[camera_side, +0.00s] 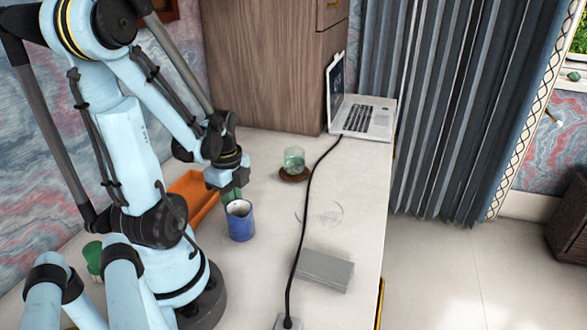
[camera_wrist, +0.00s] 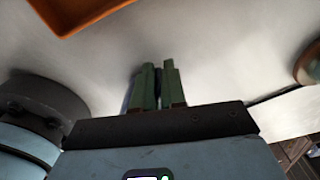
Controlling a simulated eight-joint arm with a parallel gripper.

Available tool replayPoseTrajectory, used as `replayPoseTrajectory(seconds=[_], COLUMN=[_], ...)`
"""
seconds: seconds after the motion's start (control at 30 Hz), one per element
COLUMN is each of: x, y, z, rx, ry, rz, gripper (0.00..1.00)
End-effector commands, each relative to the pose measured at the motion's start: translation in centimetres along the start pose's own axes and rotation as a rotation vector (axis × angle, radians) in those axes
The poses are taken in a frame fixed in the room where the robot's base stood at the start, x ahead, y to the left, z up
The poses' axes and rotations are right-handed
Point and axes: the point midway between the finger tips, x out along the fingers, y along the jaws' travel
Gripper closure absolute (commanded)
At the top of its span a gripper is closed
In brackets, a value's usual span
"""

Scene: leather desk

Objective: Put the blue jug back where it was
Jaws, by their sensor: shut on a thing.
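The blue jug (camera_side: 241,224) is upright at the middle of the desk in the side view, its open top showing a pale inside. My gripper (camera_side: 232,193) is right at its far side, with green fingers pointing down, shut on the jug near its rim. In the wrist view the gripper fingers (camera_wrist: 160,88) are close together, and a dark blue sliver of the jug (camera_wrist: 129,94) shows beside the left finger. The rest of the jug is hidden there. I cannot tell whether its base touches the desk.
An orange tray (camera_side: 196,203) lies behind the jug. A glass (camera_side: 294,160) stands on a brown coaster (camera_side: 288,178). Faint rings (camera_side: 322,212) mark the desk. A black cable (camera_side: 300,220), a grey box (camera_side: 325,270), a laptop (camera_side: 365,118) and a green cup (camera_side: 93,257) are around.

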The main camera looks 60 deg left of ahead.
Motion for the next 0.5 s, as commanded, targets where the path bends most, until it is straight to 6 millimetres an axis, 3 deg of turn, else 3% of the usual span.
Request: replayPoseTrajectory(seconds=[0.07,0.1,0.23,0.5], x=[0.23,0.21,0.20,0.18], y=[-0.04,-0.04,-0.03,-0.02], z=[0.01,0.01,0.01,0.01], rx=[0.000,0.000,0.000,0.000], ry=[0.000,0.000,0.000,0.000], rz=[0.000,0.000,0.000,0.000], gripper=[1.00,0.84,0.65,0.64])
